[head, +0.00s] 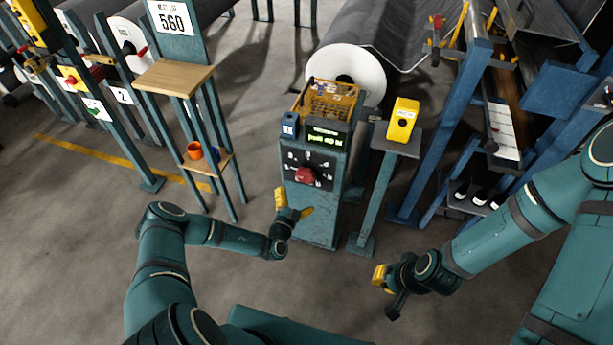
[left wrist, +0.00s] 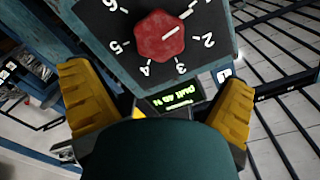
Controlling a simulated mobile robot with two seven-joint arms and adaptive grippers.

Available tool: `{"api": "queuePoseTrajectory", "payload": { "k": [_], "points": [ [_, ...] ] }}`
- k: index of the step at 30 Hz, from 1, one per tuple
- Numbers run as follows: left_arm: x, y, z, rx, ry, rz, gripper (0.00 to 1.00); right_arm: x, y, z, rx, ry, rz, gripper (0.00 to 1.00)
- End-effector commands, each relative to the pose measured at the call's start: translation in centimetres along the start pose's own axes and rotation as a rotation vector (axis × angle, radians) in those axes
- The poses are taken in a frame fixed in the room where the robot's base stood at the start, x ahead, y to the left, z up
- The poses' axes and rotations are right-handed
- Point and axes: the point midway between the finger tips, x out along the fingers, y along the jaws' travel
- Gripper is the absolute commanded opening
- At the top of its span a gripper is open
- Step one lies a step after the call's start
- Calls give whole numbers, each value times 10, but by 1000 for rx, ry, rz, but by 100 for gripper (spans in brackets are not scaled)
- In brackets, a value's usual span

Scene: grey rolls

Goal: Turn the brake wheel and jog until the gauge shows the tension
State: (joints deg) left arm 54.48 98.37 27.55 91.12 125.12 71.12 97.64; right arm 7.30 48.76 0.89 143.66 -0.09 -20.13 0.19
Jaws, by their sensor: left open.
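The brake wheel is a red six-sided knob (head: 306,175) on the dark numbered dial plate of a teal console (head: 318,215). The knob also shows in the left wrist view (left wrist: 159,36), with a white line slanting to the upper right. A lit green display (head: 324,138) sits above the dial; in the left wrist view (left wrist: 175,97) it appears upside down and seems to read "pull 40 N". My left gripper (head: 294,205) is open and empty in front of the console, just below the knob and apart from it. My right gripper (head: 387,292) hangs low, right of the console; its opening is unclear.
A yellow box (head: 403,120) stands on a post right of the console. A wire basket (head: 327,100) sits on the console top, before a white roll (head: 350,72). Left stands a wooden shelf (head: 175,77) under a "560" sign (head: 170,17). Floor between is clear.

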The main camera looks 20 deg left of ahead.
Motion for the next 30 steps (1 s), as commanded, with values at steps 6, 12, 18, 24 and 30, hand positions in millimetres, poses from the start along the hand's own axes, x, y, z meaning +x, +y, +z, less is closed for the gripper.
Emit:
{"api": "queuePoseTrajectory", "payload": {
  "k": [6, 12, 18, 24, 30],
  "points": [
    [45, 2, 0, 4, 5, 1, 100, 10, 4, -1, -1, 5, 0, 0],
    [79, 2, 0, 3, 4, 1, 100, 17, 6, -2, -1, 8, 0, 0],
    [98, 1, 0, 3, 3, 2, 100, 21, 8, -2, -1, 11, 1, 0],
    [103, 1, 0, 2, 1, 2, 100, 22, 8, -3, -2, 12, 1, 0],
    [102, 0, 0, 2, 1, 2, 89, 22, 8, -3, -2, 12, 1, 0]
  ]
}}
